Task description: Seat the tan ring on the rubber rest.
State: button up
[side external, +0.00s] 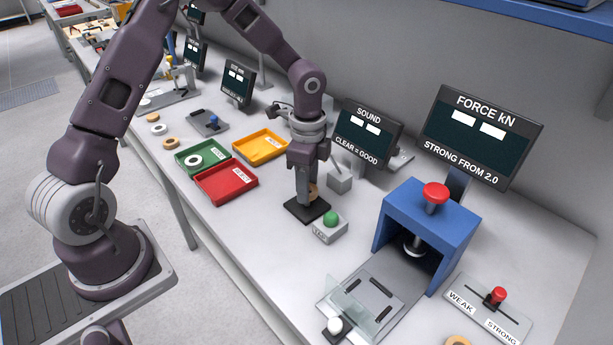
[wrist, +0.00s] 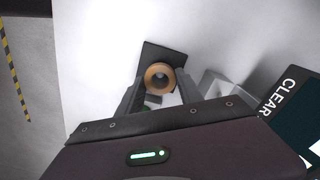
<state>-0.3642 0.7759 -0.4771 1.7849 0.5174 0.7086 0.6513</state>
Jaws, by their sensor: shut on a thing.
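My gripper (side external: 306,187) is shut on the tan ring (side external: 313,194), which shows low between the fingers. The wrist view shows the ring (wrist: 149,76) face-on between the two fingers. The black square rubber rest (side external: 296,209) lies on the bench directly below my gripper. In the wrist view the rest (wrist: 166,54) shows behind and beyond the ring. The ring is at or just above the rest; I cannot tell whether they touch. The fingers hide part of both.
A green-button box (side external: 327,231) stands close to the rest, and a grey block (side external: 340,180) is behind it. Red (side external: 226,183), green (side external: 187,164) and yellow (side external: 274,138) trays lie to the left. A blue press (side external: 448,222) stands to the right.

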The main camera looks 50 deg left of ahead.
jog(key=shift+f, duration=0.1)
dwell(0.4)
jog(key=shift+f, duration=1.15)
jog(key=shift+f, duration=0.45)
jog(key=o, duration=1.4)
jog(key=shift+o, duration=0.2)
notch_tip(320, 180, up, 7)
jog(key=shift+r, duration=0.15)
jog(key=s+r+n+t+y, duration=0.2)
jog(key=s+r+n, duration=0.2)
jog(key=s+r, duration=0.7)
jog(key=s+d+r+n+t+h, duration=0.1)
jog(key=s+r+n, duration=0.2)
jog(key=s, duration=0.3)
jog(key=s+d+r+n+t+h, duration=0.1)
jog(key=s+r+n+t, duration=0.1)
jog(key=s+r+n, duration=0.2)
jog(key=s+n, duration=0.1)
jog(key=s, duration=0.2)
jog(key=shift+s+d+t, duration=0.2)
jog(key=shift+d+t, duration=0.1)
jog(key=shift+d, duration=0.05)
